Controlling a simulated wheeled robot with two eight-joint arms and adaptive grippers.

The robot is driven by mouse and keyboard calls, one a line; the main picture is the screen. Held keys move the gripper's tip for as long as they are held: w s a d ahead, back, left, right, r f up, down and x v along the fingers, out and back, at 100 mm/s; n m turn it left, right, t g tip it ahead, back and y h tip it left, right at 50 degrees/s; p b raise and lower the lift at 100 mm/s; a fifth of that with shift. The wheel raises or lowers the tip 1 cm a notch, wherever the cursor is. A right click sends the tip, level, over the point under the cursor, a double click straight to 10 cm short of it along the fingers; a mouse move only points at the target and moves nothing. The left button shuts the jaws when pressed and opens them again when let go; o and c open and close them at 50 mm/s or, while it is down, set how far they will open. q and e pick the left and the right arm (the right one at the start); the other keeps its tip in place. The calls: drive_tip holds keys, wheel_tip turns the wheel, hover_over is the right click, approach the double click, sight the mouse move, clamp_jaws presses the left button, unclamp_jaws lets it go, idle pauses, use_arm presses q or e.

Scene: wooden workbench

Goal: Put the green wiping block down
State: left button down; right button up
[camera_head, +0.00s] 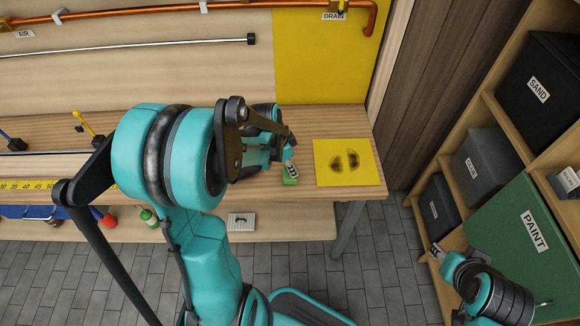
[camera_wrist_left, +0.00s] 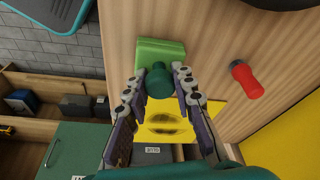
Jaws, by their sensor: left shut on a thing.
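The green wiping block (camera_wrist_left: 160,53) has a dark green knob on top. My left gripper (camera_wrist_left: 159,84) is shut on that knob, with a finger on each side. In the head view the block (camera_head: 290,179) shows just below my left gripper (camera_head: 289,166), near the bench's front edge. It is left of a yellow sheet with dark smudges (camera_head: 328,176), which also shows in the left wrist view (camera_wrist_left: 168,107). I cannot tell whether the block touches the wood. My right gripper (camera_head: 437,252) is at the lower right, small and unclear, away from the bench.
The workbench (camera_head: 318,195) has a narrow clear strip around the yellow sheet. A shelf with dark bins (camera_head: 435,208) and a green PAINT bin (camera_head: 510,215) stands at the right.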

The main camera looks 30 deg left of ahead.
use_arm(q)
drive_tip(key=c, duration=1.3)
unclamp_jaws()
drive_tip(key=shift+f, duration=0.1)
drive_tip(key=shift+r+p, duration=0.3)
drive_tip(key=shift+r, duration=0.05)
drive_tip(key=p+v, duration=0.5)
drive_tip(key=v, duration=0.6)
drive_tip(key=shift+s+d+r+n+t+y, duration=0.3)
drive_tip(key=shift+s+d+r+n+t, duration=0.5)
drive_tip(key=shift+s+d+r+n, duration=0.9)
drive_tip(key=shift+s+d+r+n+t+y, duration=0.3)
drive_tip(key=shift+s+d+n+t, duration=0.7)
drive_tip(key=shift+d, duration=1.4)
drive_tip(key=shift+s+d+r+n+t+y, duration=0.3)
drive_tip(key=shift+s+d+r+n+t, duration=0.5)
drive_tip(key=shift+s+d, duration=1.05)
drive_tip(key=shift+w+d+r, duration=0.2)
